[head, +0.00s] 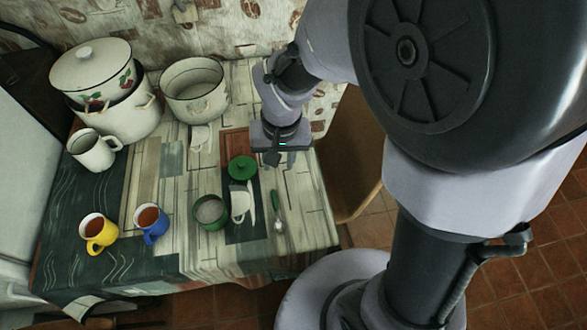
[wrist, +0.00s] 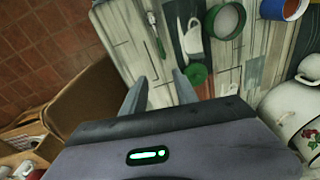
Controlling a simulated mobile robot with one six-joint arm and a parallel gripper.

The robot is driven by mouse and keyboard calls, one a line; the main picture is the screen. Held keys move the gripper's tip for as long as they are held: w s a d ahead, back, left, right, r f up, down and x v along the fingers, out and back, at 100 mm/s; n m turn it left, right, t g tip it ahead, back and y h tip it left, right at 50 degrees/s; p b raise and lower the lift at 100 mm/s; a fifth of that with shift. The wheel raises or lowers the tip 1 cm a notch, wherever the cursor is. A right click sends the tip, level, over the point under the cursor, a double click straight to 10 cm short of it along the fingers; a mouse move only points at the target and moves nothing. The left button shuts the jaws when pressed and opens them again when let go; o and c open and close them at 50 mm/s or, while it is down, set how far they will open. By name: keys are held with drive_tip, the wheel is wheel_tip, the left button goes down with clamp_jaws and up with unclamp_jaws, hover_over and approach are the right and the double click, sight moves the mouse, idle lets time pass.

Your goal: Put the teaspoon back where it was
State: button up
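The teaspoon (head: 277,212), with a green handle and metal bowl, lies on the patterned tablecloth (head: 311,222) near the right edge of the table. Its bowl points toward the front. It also shows in the wrist view (wrist: 157,35), beyond my fingertips. My gripper (head: 280,160) is above the back right part of the table, behind the spoon and apart from it. In the wrist view its two fingers (wrist: 158,77) are spread with nothing between them.
A green bowl of white grains (head: 210,211) and a green lid (head: 242,168) are left of the spoon. Blue (head: 151,223) and yellow (head: 98,233) mugs of brown liquid stand further left. Large enamel pots (head: 195,92) stand at the back. A brown cabinet (head: 350,155) is right of the table.

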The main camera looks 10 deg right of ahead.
drive_tip(key=s+d+r+m+t+y, duration=0.1)
drive_tip(key=s+d+r+m+t, duration=0.2)
drive_tip(key=s+r, duration=1)
wheel_tip(320, 180, up, 3)
drive_tip(key=shift+d+f+t, duration=0.1)
drive_tip(key=shift+d+t, duration=0.8)
